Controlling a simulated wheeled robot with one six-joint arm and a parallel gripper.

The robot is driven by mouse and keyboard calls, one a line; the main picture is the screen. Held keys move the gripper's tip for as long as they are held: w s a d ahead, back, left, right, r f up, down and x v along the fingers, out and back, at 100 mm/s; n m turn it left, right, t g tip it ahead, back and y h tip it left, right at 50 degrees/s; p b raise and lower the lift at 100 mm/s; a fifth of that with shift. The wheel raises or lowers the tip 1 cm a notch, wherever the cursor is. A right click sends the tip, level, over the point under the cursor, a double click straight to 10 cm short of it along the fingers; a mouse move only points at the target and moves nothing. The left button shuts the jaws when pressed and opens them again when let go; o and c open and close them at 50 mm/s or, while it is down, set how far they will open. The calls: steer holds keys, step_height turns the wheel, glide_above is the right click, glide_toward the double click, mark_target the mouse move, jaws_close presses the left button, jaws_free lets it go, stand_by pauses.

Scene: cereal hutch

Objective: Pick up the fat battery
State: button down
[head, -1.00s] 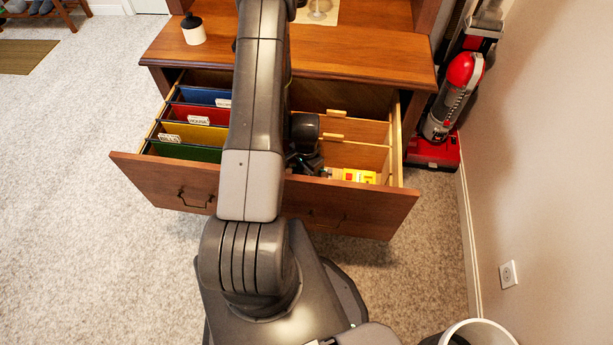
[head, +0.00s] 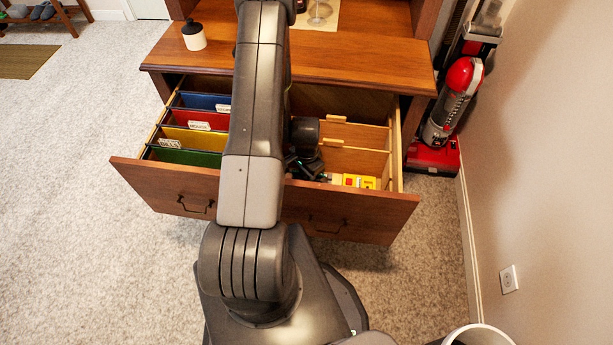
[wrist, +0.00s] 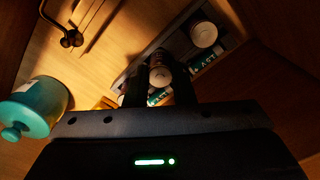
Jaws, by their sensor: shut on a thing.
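In the wrist view a fat battery (wrist: 160,74) with a pale round end stands between the two dark fingers of my gripper (wrist: 158,92). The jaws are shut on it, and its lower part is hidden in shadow. A second round-ended battery (wrist: 205,34) is just beyond, to the upper right. Slimmer pieces with teal lettering (wrist: 204,62) lie beside them. In the head view my gripper (head: 306,164) is down inside the open drawer (head: 350,218), partly hidden by my arm.
Several coloured folders (head: 195,118) fill the drawer's left side. Wooden dividers (head: 355,135) and a yellow box (head: 356,181) are to the right of my gripper. A teal lidded jar (wrist: 35,105) shows in the wrist view. A red vacuum (head: 450,105) stands by the right wall.

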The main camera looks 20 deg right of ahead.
step_height(320, 180, up, 9)
steer(key=shift+p, duration=0.3)
steer(key=shift+w+r, duration=0.1)
steer(key=shift+r, duration=0.05)
stand_by(0.5)
